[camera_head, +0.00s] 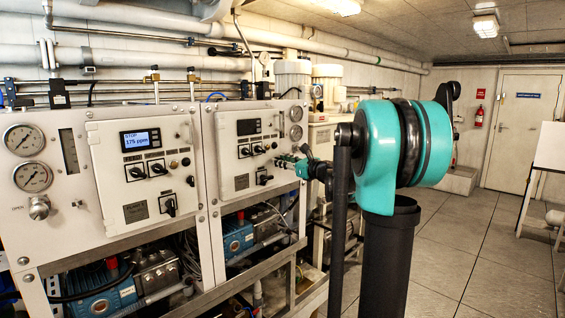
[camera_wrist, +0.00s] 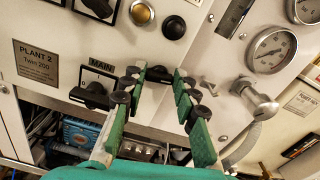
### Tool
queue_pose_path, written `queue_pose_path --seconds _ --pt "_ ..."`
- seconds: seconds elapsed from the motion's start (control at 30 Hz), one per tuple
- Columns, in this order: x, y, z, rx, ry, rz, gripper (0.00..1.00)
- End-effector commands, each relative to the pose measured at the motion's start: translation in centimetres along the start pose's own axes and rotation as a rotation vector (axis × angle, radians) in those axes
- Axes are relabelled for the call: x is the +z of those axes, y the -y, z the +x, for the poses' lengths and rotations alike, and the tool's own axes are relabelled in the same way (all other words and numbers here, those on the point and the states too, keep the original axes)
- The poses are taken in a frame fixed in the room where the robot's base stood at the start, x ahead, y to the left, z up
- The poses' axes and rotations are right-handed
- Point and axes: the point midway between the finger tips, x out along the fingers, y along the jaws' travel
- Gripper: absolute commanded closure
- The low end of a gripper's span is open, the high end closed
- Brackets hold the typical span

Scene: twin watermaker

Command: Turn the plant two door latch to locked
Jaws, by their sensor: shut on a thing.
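The plant two door (camera_head: 239,153) is the right-hand white panel in the head view, and it fills much of the wrist view, with a "PLANT 2" label (camera_wrist: 38,63) at left. The latch (camera_wrist: 159,75) is a small black handle at the door's right edge, right of the MAIN switch (camera_wrist: 93,92). My gripper (camera_wrist: 158,82) is shut on the latch, with one green finger on each side of it. The fingers partly cover the latch, so its exact angle is hard to tell. In the head view my gripper (camera_head: 303,164) reaches the panel from the right and hides the latch.
Pressure gauges (camera_wrist: 270,48) and a metal valve knob (camera_wrist: 258,98) sit close to the right of my fingers. Below the panel are blue pumps (camera_head: 238,236) and a frame rail (camera_head: 265,250). The floor (camera_head: 440,255) at right is clear.

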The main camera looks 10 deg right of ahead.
Motion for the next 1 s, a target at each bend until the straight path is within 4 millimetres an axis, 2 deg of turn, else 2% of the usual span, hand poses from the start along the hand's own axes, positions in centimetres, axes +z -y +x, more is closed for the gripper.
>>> queue_pose_path --seconds 1.0 --pt "-0.20 -0.40 -0.01 0.001 0.000 -0.954 1.00"
